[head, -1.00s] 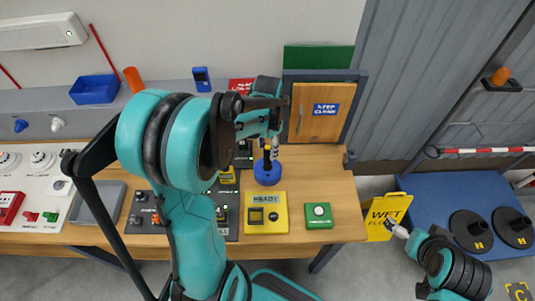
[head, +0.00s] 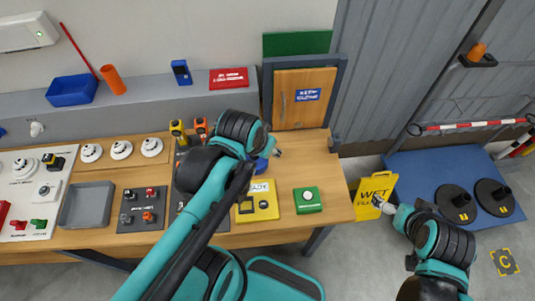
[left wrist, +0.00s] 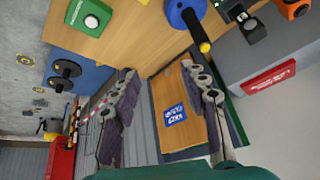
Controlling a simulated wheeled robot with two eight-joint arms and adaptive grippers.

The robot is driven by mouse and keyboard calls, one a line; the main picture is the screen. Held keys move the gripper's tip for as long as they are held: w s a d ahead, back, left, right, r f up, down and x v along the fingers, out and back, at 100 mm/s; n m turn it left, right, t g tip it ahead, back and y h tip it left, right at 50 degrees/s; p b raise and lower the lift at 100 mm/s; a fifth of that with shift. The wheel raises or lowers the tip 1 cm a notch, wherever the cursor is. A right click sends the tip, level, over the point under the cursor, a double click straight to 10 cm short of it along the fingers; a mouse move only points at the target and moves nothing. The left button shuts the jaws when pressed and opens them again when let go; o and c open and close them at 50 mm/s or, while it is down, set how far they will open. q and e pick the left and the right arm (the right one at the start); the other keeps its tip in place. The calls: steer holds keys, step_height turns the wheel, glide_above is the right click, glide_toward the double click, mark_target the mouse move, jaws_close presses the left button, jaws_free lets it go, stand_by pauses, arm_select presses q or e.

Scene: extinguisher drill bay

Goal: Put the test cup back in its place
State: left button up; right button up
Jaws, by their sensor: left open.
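An orange cup-like cylinder (head: 112,79) stands tilted in the picture on the back ledge, beside a blue bin (head: 71,90). I cannot tell whether it is the test cup. My left gripper (left wrist: 165,90) is open and empty, its two fingers spread with the wooden cabinet door (left wrist: 180,110) beyond them. In the head view the left gripper is mostly hidden by its own arm, in front of the cabinet. A blue disc with a black and yellow handle (left wrist: 183,17) stands on the bench near it. My right gripper (head: 383,205) is by the yellow wet-floor sign (head: 370,190); its fingers are too small to read.
A yellow box (head: 262,208) and a green button box (head: 307,200) sit on the bench. A grey tray (head: 88,206) lies further left. A red sign (head: 228,78) is on the ledge. A blue platform with black discs (head: 440,165) is at right.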

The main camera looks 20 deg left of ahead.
arm_select(q)
steer(key=shift+s+d+f+n+t, duration=0.1)
steer(key=shift+s+d+n+t, duration=0.4)
steer(key=shift+s+d+t, duration=0.4)
steer(key=shift+s+a, duration=0.1)
